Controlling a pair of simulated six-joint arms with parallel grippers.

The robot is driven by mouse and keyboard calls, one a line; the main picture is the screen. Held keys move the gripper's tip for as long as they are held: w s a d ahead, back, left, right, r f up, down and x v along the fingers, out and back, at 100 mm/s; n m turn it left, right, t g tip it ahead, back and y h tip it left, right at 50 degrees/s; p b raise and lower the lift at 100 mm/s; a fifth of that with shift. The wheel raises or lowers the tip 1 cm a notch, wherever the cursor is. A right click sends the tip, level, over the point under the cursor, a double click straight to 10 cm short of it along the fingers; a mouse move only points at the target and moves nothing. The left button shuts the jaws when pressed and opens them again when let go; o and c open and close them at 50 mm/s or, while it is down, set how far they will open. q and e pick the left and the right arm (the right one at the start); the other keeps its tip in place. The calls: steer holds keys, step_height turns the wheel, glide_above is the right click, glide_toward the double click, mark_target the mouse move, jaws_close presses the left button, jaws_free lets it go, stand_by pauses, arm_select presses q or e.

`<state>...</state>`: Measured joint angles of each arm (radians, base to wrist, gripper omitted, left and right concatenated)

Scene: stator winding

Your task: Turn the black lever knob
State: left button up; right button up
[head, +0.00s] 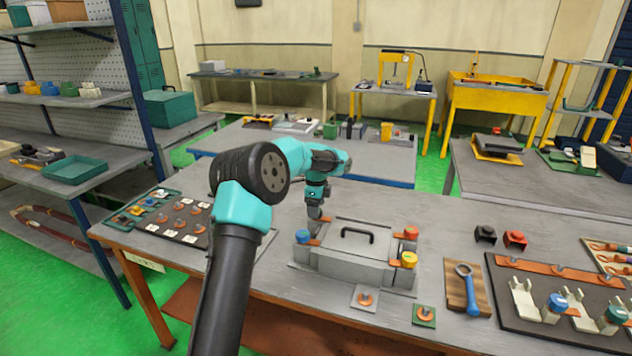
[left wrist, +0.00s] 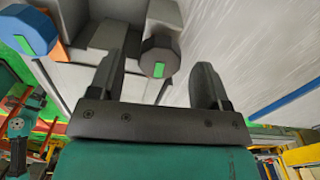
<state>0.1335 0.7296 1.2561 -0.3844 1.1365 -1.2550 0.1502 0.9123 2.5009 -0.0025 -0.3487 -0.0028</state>
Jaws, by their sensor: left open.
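A grey metal box (head: 345,262) stands on the workbench with a black bar handle (head: 357,233) on its lid. A dark, faceted lever knob with a green mark (left wrist: 158,58) shows in the left wrist view, on a grey part of the box. My left gripper (head: 314,214) points down at the box's back left corner. Its open fingers (left wrist: 155,82) appear on either side of the dark knob in the left wrist view; I cannot tell whether they touch it. In the head view the gripper hides this knob. My right gripper is in neither view.
A blue knob (head: 302,236) is close to the gripper at the box's left and also shows in the left wrist view (left wrist: 28,30). A yellow knob (head: 409,259) and a red knob (head: 411,232) sit at the right.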

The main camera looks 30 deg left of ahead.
arm_select(q)
step_height(320, 180, up, 17)
steer(key=shift+f, duration=0.15)
stand_by(0.7)
